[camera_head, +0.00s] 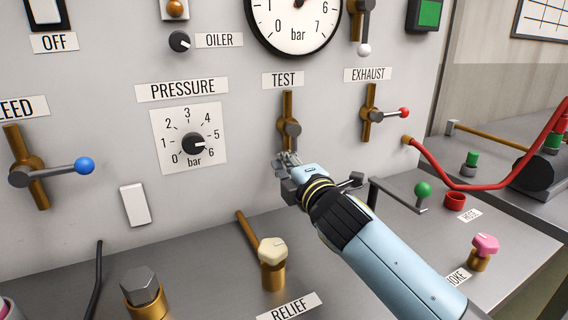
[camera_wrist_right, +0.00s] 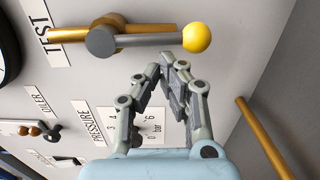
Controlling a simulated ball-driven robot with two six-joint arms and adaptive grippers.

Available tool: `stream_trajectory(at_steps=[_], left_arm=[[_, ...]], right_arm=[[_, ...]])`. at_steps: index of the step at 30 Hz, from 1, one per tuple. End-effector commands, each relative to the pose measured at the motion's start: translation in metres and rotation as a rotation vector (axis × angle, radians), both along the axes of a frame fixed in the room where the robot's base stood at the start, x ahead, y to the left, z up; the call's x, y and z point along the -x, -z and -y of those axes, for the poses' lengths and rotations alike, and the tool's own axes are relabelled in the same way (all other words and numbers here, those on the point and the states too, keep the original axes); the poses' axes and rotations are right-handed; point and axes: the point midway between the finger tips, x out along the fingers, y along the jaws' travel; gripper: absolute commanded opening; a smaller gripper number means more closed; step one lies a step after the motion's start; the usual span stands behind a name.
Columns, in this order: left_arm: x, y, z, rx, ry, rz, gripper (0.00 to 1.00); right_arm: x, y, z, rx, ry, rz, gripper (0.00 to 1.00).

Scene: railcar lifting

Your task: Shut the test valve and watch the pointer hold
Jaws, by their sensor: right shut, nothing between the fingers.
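The test valve (camera_head: 289,127) sits on a vertical brass pipe under the TEST label. In the right wrist view its grey lever (camera_wrist_right: 150,41) lies along the brass pipe, pointing away from the label, and ends in a yellow ball (camera_wrist_right: 197,38). In the head view the ball is hidden by my gripper. My right gripper (camera_head: 287,160) is shut and empty just below the valve hub; its fingers (camera_wrist_right: 164,72) also show close to the ball. Contact cannot be told. The bar gauge (camera_head: 293,32) is cut by the top edge; its pointer's reading cannot be seen. My left gripper is out of view.
The exhaust valve (camera_head: 371,113) with a red ball stands right of the test valve. The pressure dial (camera_head: 188,143) is to the left. The relief knob (camera_head: 272,252) rises from the bench below. A green-knobbed crank (camera_head: 422,190) stands right of my right gripper.

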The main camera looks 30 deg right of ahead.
Motion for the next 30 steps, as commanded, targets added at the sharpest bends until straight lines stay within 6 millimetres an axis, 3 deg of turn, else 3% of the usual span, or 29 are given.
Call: stream_trajectory(at_steps=[30], left_arm=[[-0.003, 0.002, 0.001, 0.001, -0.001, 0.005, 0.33]], right_arm=[[0.001, 0.007, 0.014, 0.235, 0.000, -0.014, 0.00]])
